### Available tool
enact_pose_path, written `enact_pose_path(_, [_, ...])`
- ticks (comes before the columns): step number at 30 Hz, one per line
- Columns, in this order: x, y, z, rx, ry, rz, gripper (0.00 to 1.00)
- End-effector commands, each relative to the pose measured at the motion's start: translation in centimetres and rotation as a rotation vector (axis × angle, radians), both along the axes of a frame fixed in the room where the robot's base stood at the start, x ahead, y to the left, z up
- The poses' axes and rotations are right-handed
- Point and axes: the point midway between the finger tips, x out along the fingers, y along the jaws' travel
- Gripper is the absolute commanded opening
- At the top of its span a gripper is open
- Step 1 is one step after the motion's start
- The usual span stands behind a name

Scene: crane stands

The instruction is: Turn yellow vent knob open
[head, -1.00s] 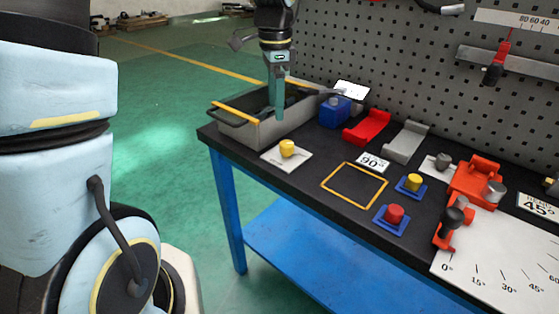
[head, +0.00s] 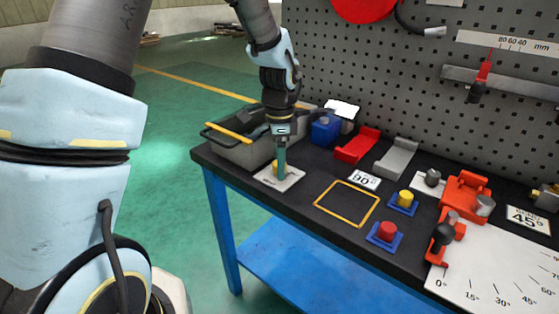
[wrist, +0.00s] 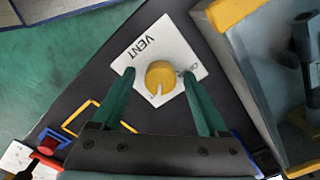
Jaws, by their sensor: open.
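The yellow vent knob (wrist: 160,76) sits on a white plate (wrist: 150,45) marked "VENT". A second, smaller label on the plate is partly hidden by the right finger. A pale pointer line on the knob points toward the bottom of the wrist view. My gripper (wrist: 160,73) is open, its green fingers on either side of the knob with visible gaps. In the head view, my gripper (head: 281,176) points down over the plate (head: 290,183) and hides most of the knob (head: 274,168).
A yellow outlined square (head: 347,184), a yellow button (head: 406,197) and a red button (head: 387,230) lie to the right. The pegboard (head: 400,90) rises behind the bench.

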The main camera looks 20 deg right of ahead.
Motion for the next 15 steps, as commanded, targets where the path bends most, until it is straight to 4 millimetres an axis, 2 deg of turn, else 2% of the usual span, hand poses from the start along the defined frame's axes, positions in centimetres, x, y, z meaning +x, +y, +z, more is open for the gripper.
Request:
enact_pose_path(6, [0.00,0.00,-0.03,0.000,0.000,0.000,0.77])
enact_pose_path(15, [0.01,-0.01,0.00,0.000,0.000,0.000,0.44])
